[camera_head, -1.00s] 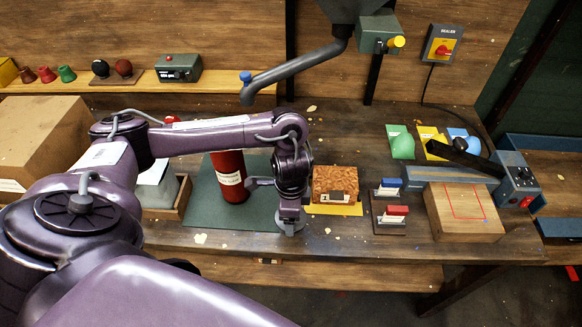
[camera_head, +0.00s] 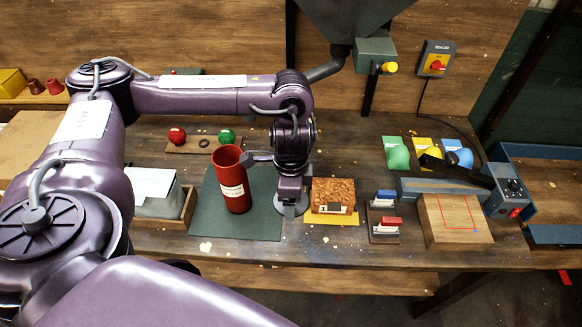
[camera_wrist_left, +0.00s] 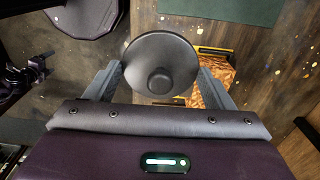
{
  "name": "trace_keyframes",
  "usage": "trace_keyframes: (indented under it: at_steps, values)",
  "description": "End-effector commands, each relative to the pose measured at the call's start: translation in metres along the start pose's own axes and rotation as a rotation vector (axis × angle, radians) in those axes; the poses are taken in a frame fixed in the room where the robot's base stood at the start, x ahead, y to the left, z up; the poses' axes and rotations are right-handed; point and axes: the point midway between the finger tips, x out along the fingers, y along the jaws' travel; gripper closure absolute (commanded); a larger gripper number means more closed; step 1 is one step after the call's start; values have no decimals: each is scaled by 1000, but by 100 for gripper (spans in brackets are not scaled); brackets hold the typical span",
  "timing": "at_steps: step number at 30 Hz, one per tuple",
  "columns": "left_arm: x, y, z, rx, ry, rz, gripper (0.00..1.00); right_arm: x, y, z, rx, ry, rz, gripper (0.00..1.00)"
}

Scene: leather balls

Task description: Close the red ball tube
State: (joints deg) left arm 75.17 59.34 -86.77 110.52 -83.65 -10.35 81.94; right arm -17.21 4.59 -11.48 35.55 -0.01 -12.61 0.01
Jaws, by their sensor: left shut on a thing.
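The red tube (camera_head: 232,188) stands upright on a dark green mat (camera_head: 214,224), with a pale label on its side. Its top is open and dark inside. My left gripper (camera_wrist_left: 160,85) is shut on a dark grey round lid (camera_wrist_left: 148,50) with a knob in its middle. The fingers hold the lid from both sides, knob toward the wrist camera. In the head view the lid (camera_head: 292,210) is flat and right of the tube, apart from it, between the tube and the orange-brown box.
The orange-brown patterned box (camera_head: 333,193) stands on a yellow mat right of the lid. A red ball (camera_head: 177,135) and a green ball (camera_head: 226,136) rest on a board behind the tube.

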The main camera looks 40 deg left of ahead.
Motion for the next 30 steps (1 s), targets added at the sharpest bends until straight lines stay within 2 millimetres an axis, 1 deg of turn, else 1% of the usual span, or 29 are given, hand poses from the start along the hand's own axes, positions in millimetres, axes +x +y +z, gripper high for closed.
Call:
trace_keyframes:
  at_steps: [5, 8, 11, 15, 18, 21, 25, 30]
  values:
    - [1, 0, -1, -4, 1, 0, 45, 2, 1, 0, 0, 0, 1, 17]
    - [7, -2, -8, -50, 7, 1, 45, 13, 1, 1, 0, 0, 1, 17]
    - [17, -4, -24, -172, 17, 7, 45, 37, 1, 3, 0, 0, 1, 17]
    - [28, -9, -51, -435, 23, 16, 45, 78, 0, 7, 0, 0, 1, 17]
    - [31, -12, -66, -630, 18, 16, 45, 103, 0, 10, 0, 0, 1, 17]
    - [30, -14, -76, -799, 12, 10, 45, 122, -1, 11, 0, 0, 2, 17]
    - [26, -16, -83, -951, 5, 2, 45, 135, -1, 12, 0, 0, 2, 17]
    - [22, -17, -85, -1022, 0, -1, 45, 136, -1, 12, 0, 0, 1, 17]
